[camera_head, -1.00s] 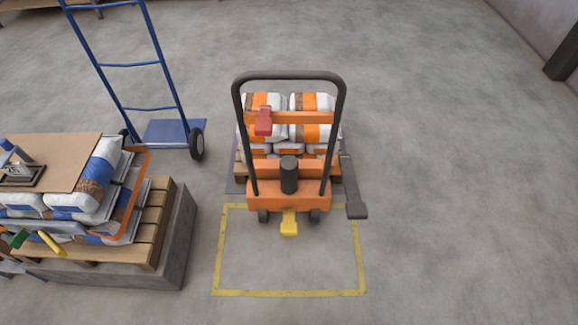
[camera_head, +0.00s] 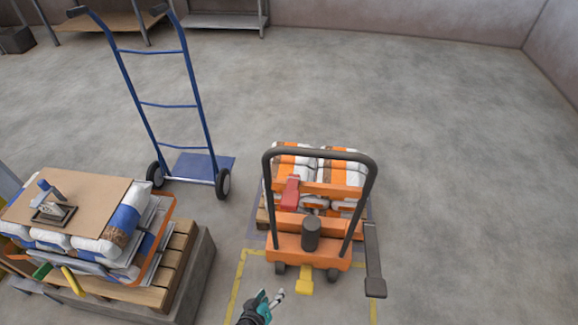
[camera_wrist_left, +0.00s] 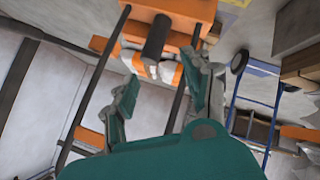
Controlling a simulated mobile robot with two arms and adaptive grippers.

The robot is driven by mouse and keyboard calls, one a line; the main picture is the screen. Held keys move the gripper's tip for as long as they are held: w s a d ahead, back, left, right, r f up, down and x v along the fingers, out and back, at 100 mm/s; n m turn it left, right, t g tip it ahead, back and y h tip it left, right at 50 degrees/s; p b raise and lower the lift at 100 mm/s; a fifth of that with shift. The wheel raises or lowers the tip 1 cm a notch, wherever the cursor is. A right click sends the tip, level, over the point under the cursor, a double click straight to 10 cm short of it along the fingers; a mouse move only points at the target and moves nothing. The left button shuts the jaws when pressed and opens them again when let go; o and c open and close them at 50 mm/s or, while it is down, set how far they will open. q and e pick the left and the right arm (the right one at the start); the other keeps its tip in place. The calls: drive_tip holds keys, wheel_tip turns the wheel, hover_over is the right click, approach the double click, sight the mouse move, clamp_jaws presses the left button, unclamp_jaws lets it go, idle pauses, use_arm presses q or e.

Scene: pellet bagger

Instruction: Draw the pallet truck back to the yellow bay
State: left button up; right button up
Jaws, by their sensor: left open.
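The orange pallet truck (camera_head: 300,250) stands upright with its black loop handle (camera_head: 320,153) toward me and a red lever (camera_head: 290,193) on its crossbar. It carries a pallet stacked with white and orange bags (camera_head: 345,172). The yellow-outlined bay (camera_head: 236,285) is on the floor at the truck's near side, its near part out of frame. My left gripper (camera_head: 273,297) is low in the head view, in front of the truck and apart from it. In the left wrist view its open fingers (camera_wrist_left: 163,95) are empty, with the truck beyond. My right gripper is not in view.
A blue hand truck (camera_head: 170,105) stands at the back left. At the left, a wooden pallet (camera_head: 175,265) with bags and a cardboard sheet (camera_head: 75,200) sits on a grey block. Steel shelving is at the back.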

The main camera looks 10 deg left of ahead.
use_arm(q)
drive_tip(key=w+d+r+n+t+p, duration=0.1)
drive_tip(key=w+r+n+t+p, duration=0.15)
drive_tip(key=w+r, duration=0.45)
drive_tip(key=w+d+r+n+t+p, duration=0.1)
drive_tip(key=w+d+r+n+t, duration=0.2)
drive_tip(key=r, duration=0.9)
drive_tip(key=n+y+p, duration=0.3)
drive_tip(key=n+p, duration=0.2)
drive_tip(key=n, duration=0.2)
approach(293, 154)
drive_tip(key=shift+n, duration=0.45)
drive_tip(key=shift+b+x, duration=1.8)
drive_tip(key=shift+x, duration=3.3)
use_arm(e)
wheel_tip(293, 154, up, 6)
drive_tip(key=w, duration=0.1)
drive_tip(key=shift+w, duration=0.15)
